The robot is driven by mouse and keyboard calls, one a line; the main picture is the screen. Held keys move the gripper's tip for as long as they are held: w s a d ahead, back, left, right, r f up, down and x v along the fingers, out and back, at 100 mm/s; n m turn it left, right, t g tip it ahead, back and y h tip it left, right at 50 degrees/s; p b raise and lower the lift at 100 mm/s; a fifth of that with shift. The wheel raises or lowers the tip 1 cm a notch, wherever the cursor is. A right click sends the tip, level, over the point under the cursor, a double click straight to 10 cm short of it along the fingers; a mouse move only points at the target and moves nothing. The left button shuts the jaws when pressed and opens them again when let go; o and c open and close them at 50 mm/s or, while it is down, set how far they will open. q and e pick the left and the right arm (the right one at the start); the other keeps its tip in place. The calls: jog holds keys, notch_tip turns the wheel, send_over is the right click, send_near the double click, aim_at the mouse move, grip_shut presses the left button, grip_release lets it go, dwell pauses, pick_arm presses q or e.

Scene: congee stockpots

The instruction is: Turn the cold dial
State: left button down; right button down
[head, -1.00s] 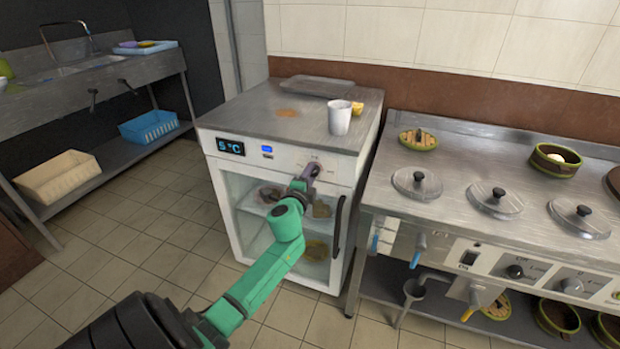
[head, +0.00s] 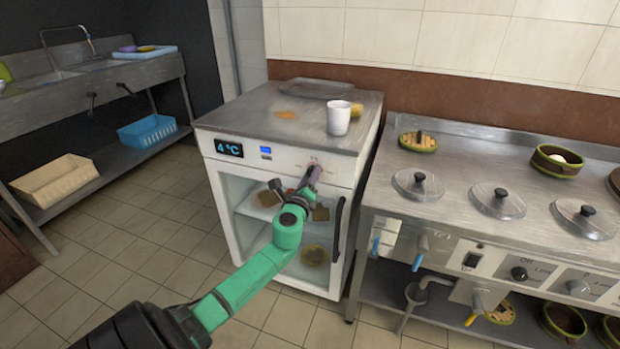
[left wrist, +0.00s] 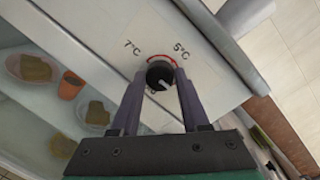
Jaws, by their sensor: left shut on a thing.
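The white under-counter fridge (head: 222,168) stands in the middle of the head view, and its display (head: 229,148) reads 4 °C. The cold dial (left wrist: 160,75) is a black knob with a light pointer mark and a red arc, with 7°C and 5°C printed beside it in the left wrist view. My left gripper (head: 314,170) is at the dial on the fridge's front panel. In the left wrist view its two fingers (left wrist: 160,82) are on either side of the knob, shut on it. In the head view the gripper hides the dial. My right gripper is not in view.
A white cup (head: 339,118) and a flat tray (head: 318,88) stand on the fridge top. The black door handle (head: 337,228) is right of my left gripper. A steel cooking counter (head: 455,207) with lidded wells adjoins on the right. The floor at left is clear.

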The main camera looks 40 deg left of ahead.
pick_arm(q)
jog(key=shift+f+m, duration=0.1)
jog(key=shift+m, duration=0.2)
jog(key=shift+c, duration=2)
grip_release()
jog(key=shift+s, duration=0.1)
jog(key=v, duration=1.4)
jog(key=shift+s+d, duration=0.1)
jog(key=shift+s, duration=0.05)
